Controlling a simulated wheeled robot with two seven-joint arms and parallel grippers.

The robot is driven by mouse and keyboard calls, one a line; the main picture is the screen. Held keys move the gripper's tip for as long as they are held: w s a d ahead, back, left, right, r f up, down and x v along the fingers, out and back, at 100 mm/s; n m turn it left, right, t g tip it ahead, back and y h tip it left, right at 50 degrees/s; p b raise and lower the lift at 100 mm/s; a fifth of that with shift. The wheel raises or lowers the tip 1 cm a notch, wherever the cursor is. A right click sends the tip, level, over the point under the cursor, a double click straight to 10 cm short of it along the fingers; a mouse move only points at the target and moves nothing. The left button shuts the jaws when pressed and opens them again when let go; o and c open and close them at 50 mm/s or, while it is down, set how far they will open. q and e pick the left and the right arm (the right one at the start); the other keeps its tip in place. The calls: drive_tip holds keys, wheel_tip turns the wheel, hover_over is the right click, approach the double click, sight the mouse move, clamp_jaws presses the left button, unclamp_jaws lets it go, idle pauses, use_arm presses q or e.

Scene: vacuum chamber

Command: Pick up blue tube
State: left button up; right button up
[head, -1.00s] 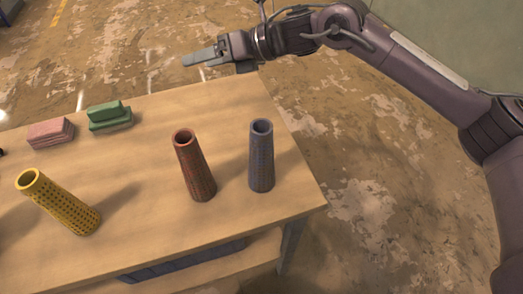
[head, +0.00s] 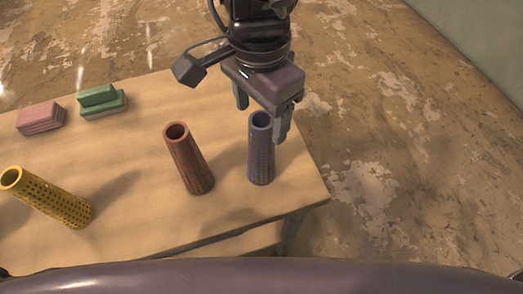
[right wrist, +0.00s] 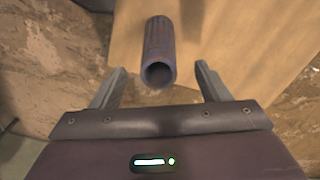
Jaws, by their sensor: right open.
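The blue tube (head: 261,155) stands upright on the wooden table near its right edge in the head view. Its open top faces up, and the right finger covers a little of its top edge. In the right wrist view the blue tube (right wrist: 160,58) lies between and just beyond the fingertips. My right gripper (head: 262,120) is open and points down at the tube's top, with one finger on each side. It does not visibly grip the tube. My left gripper is not in view.
The table (head: 130,165) also holds a red tube (head: 189,160) just left of the blue one, a yellow tube (head: 48,198) farther left, and pink (head: 40,118) and green (head: 102,102) blocks at the back. Table space between the yellow and red tubes is clear.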

sight(261, 135)
wheel_tip(261, 135, down, 6)
drive_tip(key=shift+d+r, duration=0.1)
drive_tip(key=c, duration=1.3)
